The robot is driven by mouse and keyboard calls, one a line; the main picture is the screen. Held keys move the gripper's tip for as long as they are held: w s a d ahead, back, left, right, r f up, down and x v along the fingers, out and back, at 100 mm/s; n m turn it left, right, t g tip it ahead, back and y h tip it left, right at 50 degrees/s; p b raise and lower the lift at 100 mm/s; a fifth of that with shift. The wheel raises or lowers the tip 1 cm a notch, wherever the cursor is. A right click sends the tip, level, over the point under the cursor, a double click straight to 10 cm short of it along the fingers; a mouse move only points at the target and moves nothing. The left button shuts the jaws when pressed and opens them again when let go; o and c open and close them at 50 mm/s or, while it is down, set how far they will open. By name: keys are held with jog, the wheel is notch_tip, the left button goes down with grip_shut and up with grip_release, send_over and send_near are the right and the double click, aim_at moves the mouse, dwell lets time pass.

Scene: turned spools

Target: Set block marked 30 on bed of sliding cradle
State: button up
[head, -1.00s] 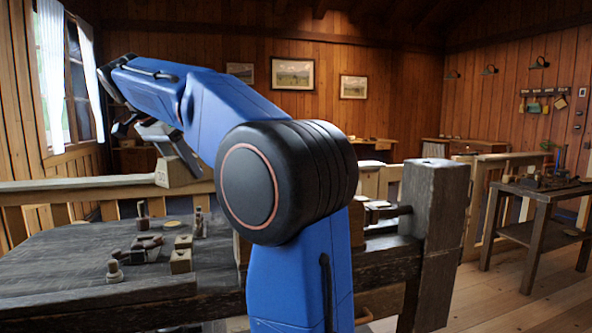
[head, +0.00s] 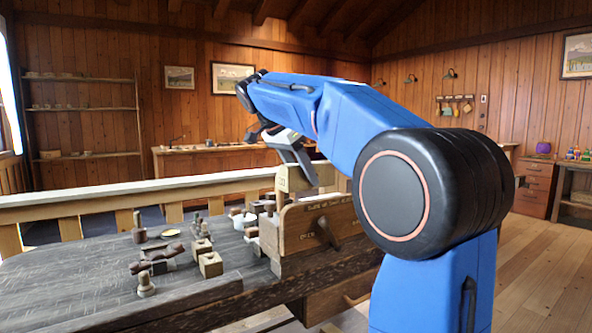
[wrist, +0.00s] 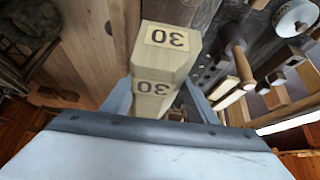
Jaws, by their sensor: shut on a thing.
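The block marked 30 (wrist: 165,55) is a pale wooden block with dark number labels on its end and side. My gripper (wrist: 160,98) is shut on it, with a grey finger at either side. In the head view my gripper (head: 288,145) points down and holds the block (head: 297,178) in front of the right end of the workbench, by the upright wooden vise jaw. The lower part of the block is close to the vise top in the picture; I cannot tell the gap. I cannot pick out the sliding cradle for certain.
The dark workbench (head: 90,275) carries small wooden blocks (head: 210,264), turned pegs (head: 145,284) and other pieces. The vise jaw (head: 318,228) with its handle stands at the bench's right end. A pale rail (head: 110,203) runs behind. The floor at right (head: 540,265) is clear.

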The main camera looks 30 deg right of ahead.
jog(key=shift+s+d+f, duration=0.1)
jog(key=shift+d+f, duration=0.05)
jog(key=shift+f, duration=6.35)
jog(key=shift+a+f, duration=0.2)
jog(key=shift+f, duration=0.25)
jog(key=o, duration=1.4)
jog(key=shift+c, duration=0.2)
jog(key=shift+r, duration=0.1)
jog(key=shift+o, duration=0.4)
jog(key=shift+r, duration=0.7)
jog(key=shift+o, duration=0.4)
notch_tip(320, 180, up, 7)
